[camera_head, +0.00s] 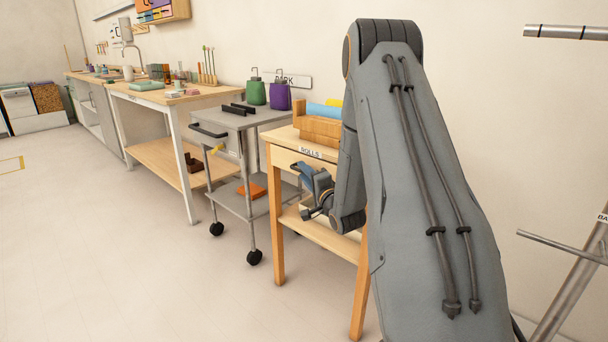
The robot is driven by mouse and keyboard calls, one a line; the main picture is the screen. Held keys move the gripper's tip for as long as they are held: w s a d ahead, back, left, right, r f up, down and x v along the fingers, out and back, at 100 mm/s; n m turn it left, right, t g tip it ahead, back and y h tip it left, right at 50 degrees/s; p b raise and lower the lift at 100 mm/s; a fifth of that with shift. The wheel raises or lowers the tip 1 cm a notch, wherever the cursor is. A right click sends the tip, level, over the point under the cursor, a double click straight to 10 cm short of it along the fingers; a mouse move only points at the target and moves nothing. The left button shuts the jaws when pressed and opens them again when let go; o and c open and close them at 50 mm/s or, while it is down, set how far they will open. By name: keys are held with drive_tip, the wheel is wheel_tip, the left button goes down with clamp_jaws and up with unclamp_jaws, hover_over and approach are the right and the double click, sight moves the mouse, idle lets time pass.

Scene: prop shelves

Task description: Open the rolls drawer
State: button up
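The rolls drawer (285,157) is in the front of a light wooden table, right of the middle of the view. A white ROLLS label (310,152) is on the table's upper edge. The drawer front looks flush with the table, though my arm covers its right part. My gripper (303,182) is in front of the drawer, close to a dark bar that looks like its handle (297,166). I cannot tell whether the gripper touches the handle, or whether its fingers are open or shut.
A metal rack (575,270) is at the right. The floor (120,240) at front left is clear.

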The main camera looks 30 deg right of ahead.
drive_tip(key=shift+w, duration=0.45)
